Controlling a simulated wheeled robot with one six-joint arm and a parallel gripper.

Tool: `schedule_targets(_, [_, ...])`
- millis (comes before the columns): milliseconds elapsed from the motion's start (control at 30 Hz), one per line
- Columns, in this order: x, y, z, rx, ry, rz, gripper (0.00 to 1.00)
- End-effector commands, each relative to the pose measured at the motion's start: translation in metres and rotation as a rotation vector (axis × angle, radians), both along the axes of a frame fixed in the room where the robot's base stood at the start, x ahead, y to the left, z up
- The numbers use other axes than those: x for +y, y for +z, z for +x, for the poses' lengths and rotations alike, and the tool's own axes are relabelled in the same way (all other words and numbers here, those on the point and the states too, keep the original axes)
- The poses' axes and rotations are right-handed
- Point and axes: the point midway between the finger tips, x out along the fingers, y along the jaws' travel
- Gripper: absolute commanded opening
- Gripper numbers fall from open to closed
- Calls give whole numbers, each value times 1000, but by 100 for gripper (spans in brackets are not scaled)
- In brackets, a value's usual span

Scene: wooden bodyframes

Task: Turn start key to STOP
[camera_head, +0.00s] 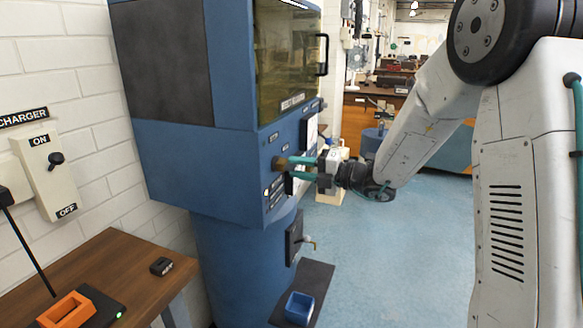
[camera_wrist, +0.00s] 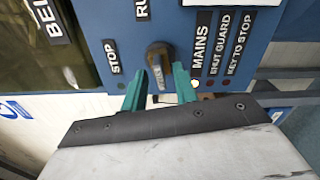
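The start key (camera_wrist: 158,58) is a dark knob on the blue machine's panel, seen in the wrist view. It stands roughly upright, with the STOP label (camera_wrist: 112,57) to its left and the partly cut-off RU... label (camera_wrist: 141,8) above it. My gripper (camera_wrist: 160,72) has its two green fingers apart, one on each side of the key's lower part. I cannot tell whether either finger touches it.
More labels, such as MAINS (camera_wrist: 201,40), and small indicator lights sit right of the key. A wooden table (camera_head: 115,262) with an orange tray (camera_head: 66,312) stands at left. A shelf with a blue bin (camera_head: 299,308) is below the panel. Floor at right is clear.

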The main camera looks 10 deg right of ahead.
Motion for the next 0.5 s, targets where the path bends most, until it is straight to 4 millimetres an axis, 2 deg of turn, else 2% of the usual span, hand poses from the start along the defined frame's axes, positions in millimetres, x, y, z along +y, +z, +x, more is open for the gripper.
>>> schedule_targets(100, [0,0,0,0,0,0,29])
schedule_targets(167, [0,0,0,0,0,0,15])
schedule_targets(200, [0,0,0,0,0,0,4])
schedule_targets(233, [0,0,0,0,0,0,0])
schedule_targets(400, [-1,0,0,-6,-1,-4,0])
schedule_targets(500, [-1,0,0,-67,-1,-49,0])
